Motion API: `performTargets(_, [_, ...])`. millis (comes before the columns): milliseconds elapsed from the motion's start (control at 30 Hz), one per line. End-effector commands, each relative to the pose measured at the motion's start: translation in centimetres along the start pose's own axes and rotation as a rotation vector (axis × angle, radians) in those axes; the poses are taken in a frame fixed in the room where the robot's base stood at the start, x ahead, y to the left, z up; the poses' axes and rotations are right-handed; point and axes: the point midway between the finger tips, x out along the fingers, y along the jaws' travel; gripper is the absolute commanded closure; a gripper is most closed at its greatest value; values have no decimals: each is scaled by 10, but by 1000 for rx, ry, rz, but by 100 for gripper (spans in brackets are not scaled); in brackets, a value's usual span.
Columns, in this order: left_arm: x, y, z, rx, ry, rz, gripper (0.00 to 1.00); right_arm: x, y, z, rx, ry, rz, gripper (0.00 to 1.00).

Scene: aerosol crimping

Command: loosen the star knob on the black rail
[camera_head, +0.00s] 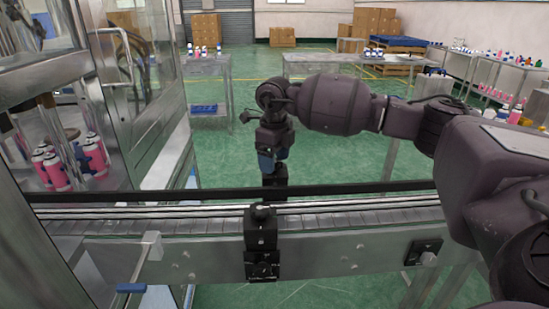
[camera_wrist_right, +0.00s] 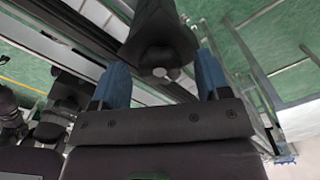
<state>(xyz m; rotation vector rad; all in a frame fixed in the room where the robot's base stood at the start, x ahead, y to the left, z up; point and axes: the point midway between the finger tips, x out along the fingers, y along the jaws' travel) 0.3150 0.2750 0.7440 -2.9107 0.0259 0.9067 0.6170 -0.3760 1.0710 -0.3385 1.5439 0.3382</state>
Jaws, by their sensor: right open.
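The black rail (camera_head: 350,190) runs across the head view above the conveyor. A dark bracket (camera_head: 273,182) stands at its far side, directly below my right gripper (camera_head: 270,162). In the right wrist view, a dark knob-like part (camera_wrist_right: 158,50) with a small pale round end lies between and just ahead of the two blue fingertips of my right gripper (camera_wrist_right: 161,82). The fingers are open, one on each side, with gaps visible; they do not grip it. The star shape of the knob is not clear. My left gripper is not in view.
A second dark bracket (camera_head: 261,228) stands on the near side of the conveyor (camera_head: 380,215). A machine with a glass door (camera_head: 130,70) and pink cans (camera_head: 55,170) is at the left. Tables (camera_head: 205,68) stand behind; green floor (camera_head: 330,155) is free between.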

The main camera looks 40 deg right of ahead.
Motion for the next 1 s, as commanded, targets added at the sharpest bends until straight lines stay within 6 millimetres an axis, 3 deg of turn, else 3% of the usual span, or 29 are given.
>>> performTargets(167, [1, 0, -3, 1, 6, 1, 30, -12, 0, 1, 0, -2, -1, 30])
performTargets(633, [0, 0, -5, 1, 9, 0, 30, -90, 0, 0, 0, -3, -1, 30])
performTargets(800, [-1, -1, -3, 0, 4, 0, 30, -105, 0, 0, 0, -1, 0, 30])
performTargets(1000, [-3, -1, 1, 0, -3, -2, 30, -108, 0, 0, 0, 0, 0, 30])
